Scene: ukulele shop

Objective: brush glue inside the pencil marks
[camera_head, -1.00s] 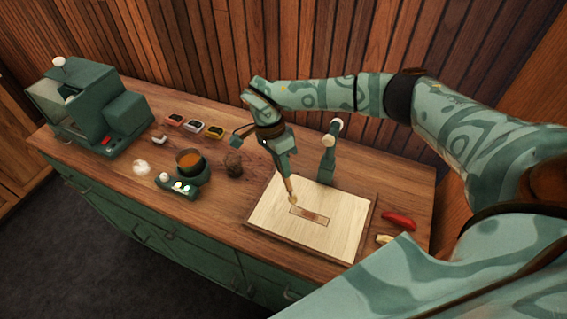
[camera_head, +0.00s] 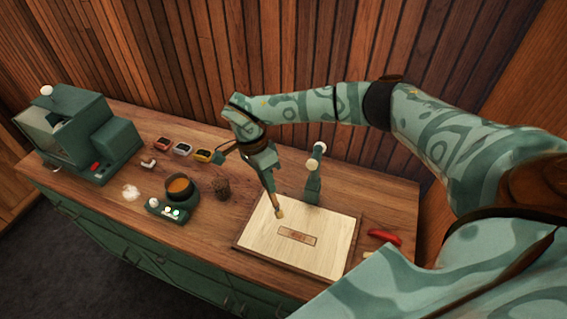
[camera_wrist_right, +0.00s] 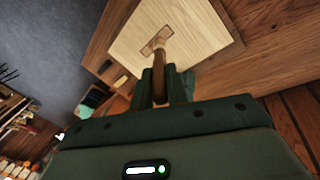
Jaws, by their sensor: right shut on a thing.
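A pale wooden board (camera_head: 325,255) lies on the bench. A small pencil-marked rectangle (camera_head: 282,234) sits near its middle, with a reddish-brown patch inside it. My right gripper (camera_head: 266,172) is shut on a brush (camera_head: 274,198), which slants down with its pale tip over the board, beyond the rectangle's left end. I cannot tell whether the tip touches the board. The brush also shows in the right wrist view (camera_wrist_right: 158,77), reaching toward the rectangle and hiding part of it. A pot of amber glue (camera_head: 179,187) stands left of the board. My left gripper is not in view.
A green clamp-like post (camera_head: 314,180) stands at the board's back edge. A red-handled item (camera_head: 384,237) lies right of the board. A dark cup (camera_head: 221,187), small coloured trays (camera_head: 182,149) and a green machine (camera_head: 85,135) stand to the left.

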